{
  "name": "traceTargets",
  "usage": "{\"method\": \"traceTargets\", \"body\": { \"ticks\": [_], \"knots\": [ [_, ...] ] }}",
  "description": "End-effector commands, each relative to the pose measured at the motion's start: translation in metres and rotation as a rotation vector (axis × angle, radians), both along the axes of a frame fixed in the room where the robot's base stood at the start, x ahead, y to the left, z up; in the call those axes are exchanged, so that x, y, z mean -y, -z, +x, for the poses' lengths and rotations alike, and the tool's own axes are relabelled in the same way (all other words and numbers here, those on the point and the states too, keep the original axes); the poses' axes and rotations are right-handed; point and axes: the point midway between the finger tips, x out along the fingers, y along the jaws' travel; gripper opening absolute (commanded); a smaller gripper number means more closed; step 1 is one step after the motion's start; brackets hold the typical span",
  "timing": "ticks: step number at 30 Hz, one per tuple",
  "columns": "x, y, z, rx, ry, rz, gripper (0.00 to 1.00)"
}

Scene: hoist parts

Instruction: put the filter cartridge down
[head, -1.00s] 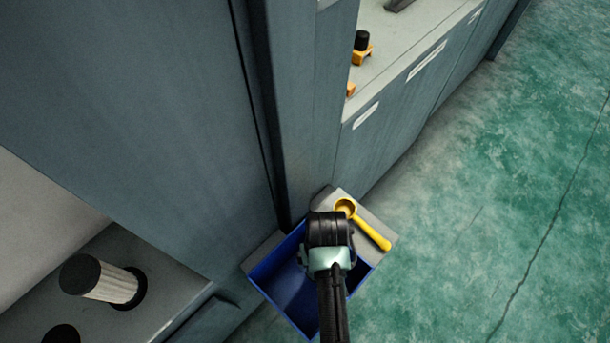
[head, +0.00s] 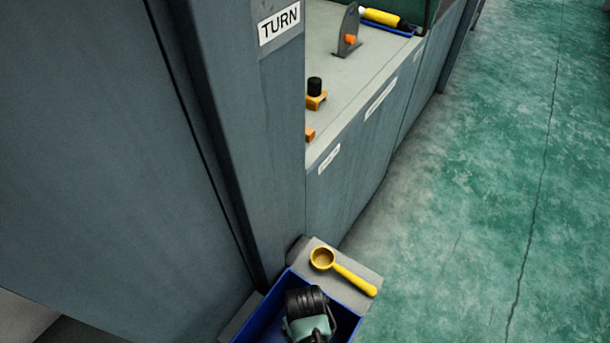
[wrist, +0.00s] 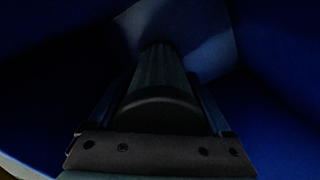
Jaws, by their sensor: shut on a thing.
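The filter cartridge (wrist: 160,75) shows in the wrist view as a dark, ribbed cylinder lying away from the camera between the two fingers. My gripper (wrist: 158,98) is shut on it. Blue walls surround both in the wrist view. In the head view my gripper (head: 308,318) is over or in the blue bin (head: 353,325) at the bottom edge; its fingers and the cartridge are hidden there. The wrist view is too dark to tell whether the cartridge touches the bin floor.
A yellow scoop (head: 342,272) lies on the grey ledge (head: 365,272) beside the bin. A tall grey cabinet (head: 110,150) stands at the left. A bench (head: 345,95) further back carries a black knob on an orange base (head: 315,95). The green floor (head: 470,200) is clear.

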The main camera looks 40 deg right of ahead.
Motion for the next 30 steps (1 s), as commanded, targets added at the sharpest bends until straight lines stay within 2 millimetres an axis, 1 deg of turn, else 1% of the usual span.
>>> {"method": "traceTargets", "body": {
  "ticks": [7,8,10,17,20,23,30],
  "knots": [
    [0.000,0.008,0.000,0.000,0.000,0.000,0.07],
    [0.000,0.007,0.000,-0.001,0.000,0.000,0.87],
    [0.000,0.007,0.000,-0.001,0.000,0.000,0.99],
    [0.000,0.006,0.000,-0.001,0.000,0.000,1.00],
    [0.000,0.000,0.000,0.001,0.000,0.000,1.00],
    [0.000,-0.014,0.000,0.001,0.000,0.000,1.00],
    [0.000,-0.067,0.000,0.002,-0.001,0.000,1.00]
  ]
}}
